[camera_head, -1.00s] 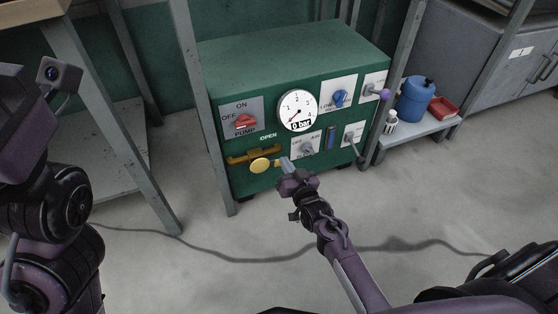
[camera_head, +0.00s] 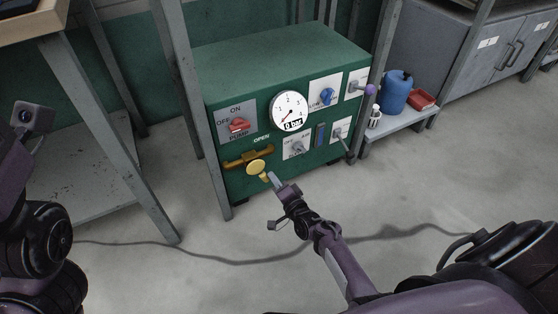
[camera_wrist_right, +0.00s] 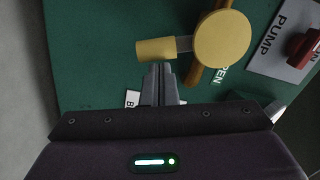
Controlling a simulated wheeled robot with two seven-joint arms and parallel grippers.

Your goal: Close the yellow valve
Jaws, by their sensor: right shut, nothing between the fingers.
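The yellow valve (camera_head: 256,167) is a round knob with a short lever on the brown pipe (camera_head: 247,158), at the lower left of the green panel's front. Its lever points down and right in the head view. The valve fills the top of the right wrist view (camera_wrist_right: 222,40), its lever pointing left. My right gripper (camera_head: 271,179) is shut and empty, its tips right at the lever's side. In the wrist view the closed fingertips (camera_wrist_right: 161,70) meet or nearly meet the lever; I cannot tell if they touch.
The green panel (camera_head: 275,62) carries a red pump switch (camera_head: 238,125), a gauge (camera_head: 289,111) reading 0 bar, a blue knob (camera_head: 327,96) and grey levers. A grey rack post (camera_head: 200,110) stands just left of it. A low shelf at right holds a blue canister (camera_head: 396,92).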

